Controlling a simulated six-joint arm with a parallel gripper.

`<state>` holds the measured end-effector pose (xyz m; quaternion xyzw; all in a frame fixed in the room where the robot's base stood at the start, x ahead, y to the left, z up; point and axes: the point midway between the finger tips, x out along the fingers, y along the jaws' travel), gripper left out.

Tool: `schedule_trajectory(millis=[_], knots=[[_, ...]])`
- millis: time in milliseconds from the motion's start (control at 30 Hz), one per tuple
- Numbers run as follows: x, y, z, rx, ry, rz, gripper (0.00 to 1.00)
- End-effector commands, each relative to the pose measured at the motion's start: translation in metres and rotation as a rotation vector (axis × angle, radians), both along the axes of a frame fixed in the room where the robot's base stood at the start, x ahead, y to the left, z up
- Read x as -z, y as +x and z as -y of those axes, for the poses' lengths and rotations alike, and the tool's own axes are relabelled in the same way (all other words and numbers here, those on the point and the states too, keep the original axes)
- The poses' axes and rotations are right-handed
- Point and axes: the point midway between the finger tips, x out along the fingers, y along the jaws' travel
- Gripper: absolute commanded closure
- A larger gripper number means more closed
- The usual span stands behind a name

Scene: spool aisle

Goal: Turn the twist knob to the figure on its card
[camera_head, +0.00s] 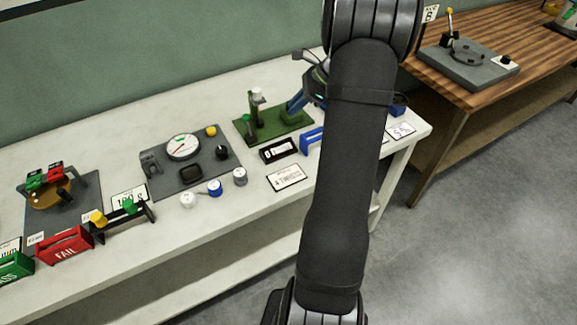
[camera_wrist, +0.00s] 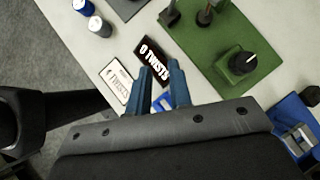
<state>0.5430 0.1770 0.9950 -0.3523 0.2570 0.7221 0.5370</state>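The black twist knob (camera_wrist: 243,62) with a white pointer line sits on a raised green block on the green board (camera_wrist: 205,50), which also shows in the head view (camera_head: 262,138). A black display (camera_wrist: 152,64) reads "0 TWISTS". The white card (camera_wrist: 115,80) beside it ends in "TWISTS"; its figure is too small to read surely. It also lies at the table's front in the head view (camera_head: 286,178). My gripper (camera_wrist: 156,78) has its blue fingers apart with nothing gripped. In the wrist view it is left of the knob, apart from it. My arm hides part of the head view.
Posts (camera_head: 257,97) rise from the green board. A blue bracket (camera_head: 311,139) stands near the display. Left are a grey dial panel (camera_head: 160,175), small jars (camera_head: 214,187) and a red bin (camera_head: 65,246). A wooden table (camera_head: 480,85) stands right.

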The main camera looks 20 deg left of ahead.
Motion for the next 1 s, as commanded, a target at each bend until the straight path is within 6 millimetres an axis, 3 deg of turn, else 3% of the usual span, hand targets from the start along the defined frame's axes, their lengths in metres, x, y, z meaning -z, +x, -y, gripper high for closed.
schedule_trajectory(millis=[33,200,433,700,833,1000], knots=[[0.002,0.000,0.001,0.017,0.017,-0.002,0.71],[0.009,0.003,0.006,0.163,0.173,-0.003,0.41],[0.019,0.021,0.040,0.529,0.412,0.030,0.41],[0.032,0.034,0.083,0.829,0.513,0.065,0.41],[0.035,0.037,0.086,0.864,0.521,0.069,0.41],[0.043,0.048,0.069,0.862,0.522,0.068,0.41]])
